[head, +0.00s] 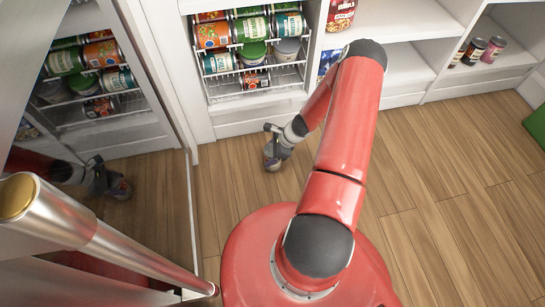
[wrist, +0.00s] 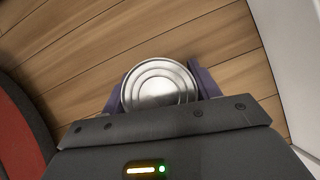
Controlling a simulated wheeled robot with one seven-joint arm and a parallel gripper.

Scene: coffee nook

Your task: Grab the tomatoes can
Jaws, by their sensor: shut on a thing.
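My gripper (head: 273,150) is low in front of the white shelf unit, above the wood floor. It is shut on a can (head: 271,163), clear of the rack. In the wrist view the can's round silver lid (wrist: 160,85) sits between the two purple-grey fingers, which press on its sides. Its label is mostly hidden and too small to read, so I cannot tell from it whether this is the tomatoes can.
A wire rack (head: 255,97) on the shelf holds several cans. Small cans (head: 473,50) stand on the right shelf. A reflective steel door with a long handle (head: 110,240) is close on the left, mirroring the rack and my gripper. The floor (head: 430,200) to the right is clear.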

